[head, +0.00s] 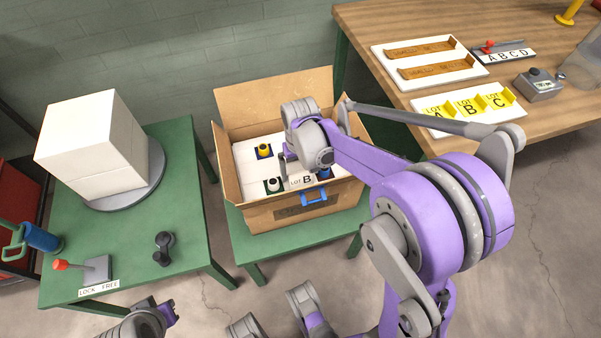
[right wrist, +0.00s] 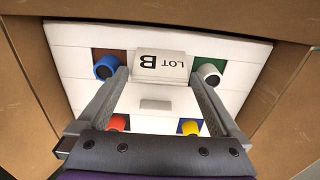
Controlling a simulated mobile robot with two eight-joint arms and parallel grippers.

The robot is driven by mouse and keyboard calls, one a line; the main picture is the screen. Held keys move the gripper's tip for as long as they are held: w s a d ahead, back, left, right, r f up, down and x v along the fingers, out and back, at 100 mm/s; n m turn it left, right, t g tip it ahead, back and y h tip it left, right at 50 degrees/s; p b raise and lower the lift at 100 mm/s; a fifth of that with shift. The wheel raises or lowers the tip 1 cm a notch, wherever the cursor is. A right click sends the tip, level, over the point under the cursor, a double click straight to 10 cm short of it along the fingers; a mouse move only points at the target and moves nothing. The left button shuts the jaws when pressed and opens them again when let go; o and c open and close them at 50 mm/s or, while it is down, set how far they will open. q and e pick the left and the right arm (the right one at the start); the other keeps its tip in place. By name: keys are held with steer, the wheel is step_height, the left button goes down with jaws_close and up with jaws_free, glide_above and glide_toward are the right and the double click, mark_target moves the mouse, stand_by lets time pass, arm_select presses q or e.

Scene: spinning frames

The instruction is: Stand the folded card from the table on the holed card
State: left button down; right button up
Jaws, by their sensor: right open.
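The folded card marked LOT B (right wrist: 160,66) stands on the white holed card (right wrist: 88,72) inside the cardboard box; it also shows in the head view (head: 302,181). In the right wrist view its lettering is upside down, and it lies between the blue and white round pieces. My right gripper (right wrist: 158,82) is open, its fingers on either side of the folded card. Whether a finger touches the card is unclear. In the head view my right wrist covers part of the box's inside. No left gripper fingers can be made out.
The cardboard box (head: 287,214) has raised flaps around my right wrist. Round pieces sit on coloured squares, including a yellow one (head: 264,150). Yellow LOT cards (head: 470,105) stand on the wooden table (head: 380,22). A white block (head: 95,145) stands on the left green table (head: 190,200).

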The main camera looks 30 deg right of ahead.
mark_target(300, 173)
step_height(300, 173, up, 10)
steer(key=p, duration=0.2)
steer(key=shift+f, duration=0.25)
stand_by(1.0)
